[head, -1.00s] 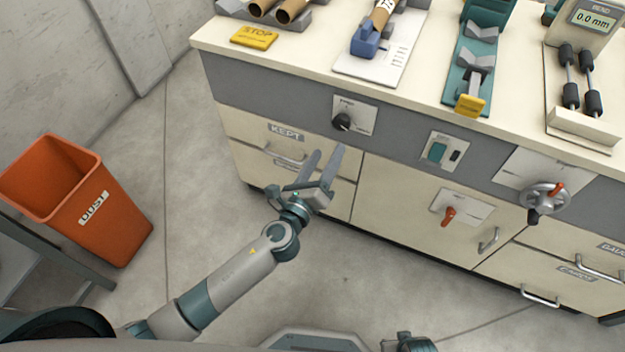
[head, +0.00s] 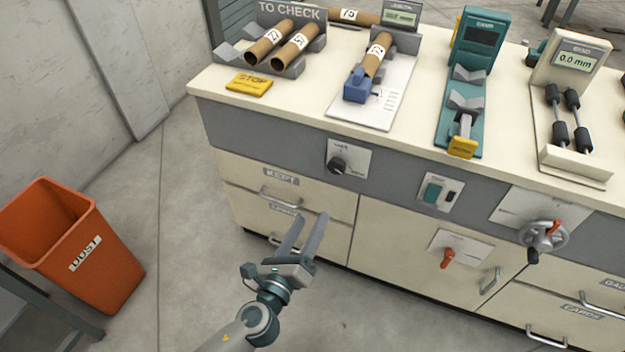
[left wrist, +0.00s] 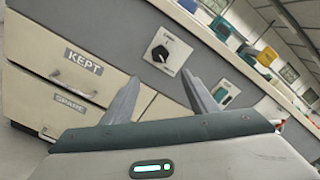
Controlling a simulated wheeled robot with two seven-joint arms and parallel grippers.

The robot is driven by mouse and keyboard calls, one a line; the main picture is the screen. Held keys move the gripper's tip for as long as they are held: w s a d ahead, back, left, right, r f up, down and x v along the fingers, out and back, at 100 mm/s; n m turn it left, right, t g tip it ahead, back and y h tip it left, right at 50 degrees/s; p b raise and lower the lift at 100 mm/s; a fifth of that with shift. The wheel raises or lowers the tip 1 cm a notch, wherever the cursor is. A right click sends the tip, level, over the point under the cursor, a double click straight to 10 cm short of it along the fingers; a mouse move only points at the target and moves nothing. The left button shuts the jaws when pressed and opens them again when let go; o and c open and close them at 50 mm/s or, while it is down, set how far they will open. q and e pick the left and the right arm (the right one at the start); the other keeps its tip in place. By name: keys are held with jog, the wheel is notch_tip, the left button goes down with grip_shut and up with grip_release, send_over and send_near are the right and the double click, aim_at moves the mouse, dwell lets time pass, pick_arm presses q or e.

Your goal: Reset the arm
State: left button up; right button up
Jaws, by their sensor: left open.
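My left gripper (head: 304,236) is open and empty in the head view. It is in front of the lower drawers of the workbench, below the black rotary knob (head: 336,166). In the left wrist view its two fingers (left wrist: 158,98) are spread apart with nothing between them. The KEPT drawer (left wrist: 72,68) and the SPARE drawer (left wrist: 66,108) show to their left, and the black knob also shows there (left wrist: 160,54). My right gripper is not seen in any view.
The bench top holds a TO CHECK rack (head: 290,68) with cardboard tubes, a blue clamp (head: 357,86) at a tube, a teal gauge (head: 481,40) and a bend meter (head: 574,62). An orange DUST bin (head: 75,240) stands left. A handwheel (head: 541,236) juts from the bench front.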

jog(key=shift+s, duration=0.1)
pick_arm(q)
jog(key=s+a+f+n+g+y+p, duration=0.1)
jog(key=s+a+f+n+g, duration=0.15)
jog(key=f+n, duration=0.4)
jog(key=s+a+f+n+g+y+p, duration=0.15)
jog(key=a+f+n, duration=0.25)
jog(key=f, duration=0.6)
jog(key=s+a+f+n+g+y, duration=0.25)
jog(key=f+n, duration=0.25)
jog(key=f, duration=0.3)
jog(key=s+a+f+n+g+p, duration=0.1)
jog(key=s+a+f+n+g, duration=0.1)
jog(key=s+f+n, duration=0.5)
jog(key=s+a+f+n+g+p, duration=0.1)
jog(key=s+a+f+n+g, duration=0.2)
jog(key=s+f+n, duration=0.3)
jog(key=s+f, duration=0.2)
jog(key=s, duration=0.2)
jog(key=shift+s+f+n+h, duration=0.25)
jog(key=shift+s+n+h, duration=0.05)
jog(key=shift+s+n, duration=0.05)
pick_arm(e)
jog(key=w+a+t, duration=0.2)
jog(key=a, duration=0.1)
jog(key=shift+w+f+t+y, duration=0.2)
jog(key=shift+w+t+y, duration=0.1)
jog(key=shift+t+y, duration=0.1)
